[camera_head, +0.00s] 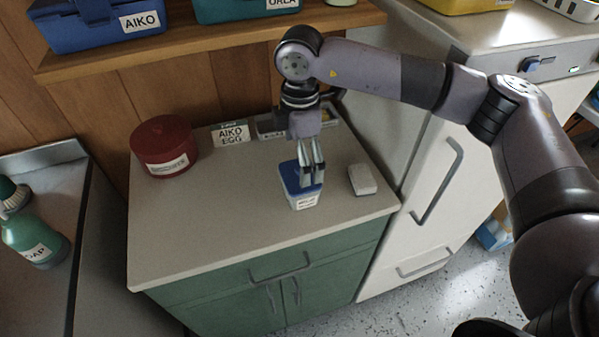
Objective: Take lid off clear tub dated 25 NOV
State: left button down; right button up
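A small clear tub (305,202) with a blue lid (289,177) stands upright on the counter, and the lid is on it. It has a white label on its front, too small to read for a date. My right gripper (312,184) points down from above, with its two narrow fingers close together at the right part of the lid. The fingers hide part of the lid. I cannot tell whether they hold its edge or only stand over it. My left gripper is not in view.
The pale counter (220,225) is clear in front and left of the tub. A white block (362,180) lies close on the right. A dark red round tin (164,146) and an "AIKO EGG" card (230,134) stand behind. A wooden shelf (200,50) overhangs the back.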

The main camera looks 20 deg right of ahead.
notch_tip(320, 180, down, 4)
jog(key=shift+w+f+p, duration=0.1)
jog(key=shift+w+p, duration=0.05)
jog(key=shift+p, duration=0.45)
jog(key=shift+c, duration=0.4)
jog(key=c, duration=0.7)
jog(key=shift+s, duration=0.3)
jog(key=c, duration=0.6)
jog(key=shift+c, duration=0.4)
